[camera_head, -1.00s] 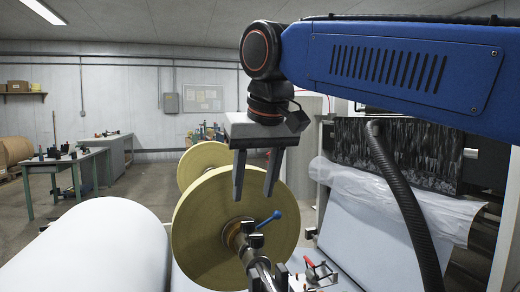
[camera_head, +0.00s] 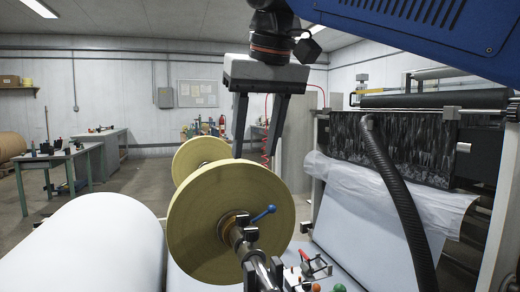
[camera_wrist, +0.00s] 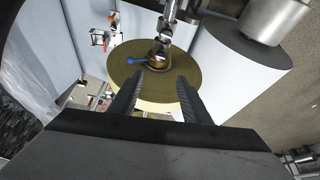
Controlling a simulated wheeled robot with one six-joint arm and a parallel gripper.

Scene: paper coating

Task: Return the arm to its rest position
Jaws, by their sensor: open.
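My gripper (camera_head: 258,132) hangs fingers-down from my blue arm in the head view, with its two dark fingers apart and nothing between them. It is above and a little behind the front yellow disc (camera_head: 188,232); in the picture its fingertips end near the disc's top edge. The wrist view also shows my gripper (camera_wrist: 161,78), with the same disc (camera_wrist: 190,92) beyond the fingers. I cannot tell the exact gap between fingertips and disc. A blue-handled lever (camera_head: 263,214) sits at the disc's hub on a metal shaft (camera_head: 252,255).
A second yellow disc (camera_head: 183,157) stands behind. A large white paper roll (camera_head: 95,250) lies at left. At right is the coating machine with a white sheet (camera_head: 375,235) and a black hose (camera_head: 400,200). A green-legged table (camera_head: 50,158) stands far left. Open floor lies between.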

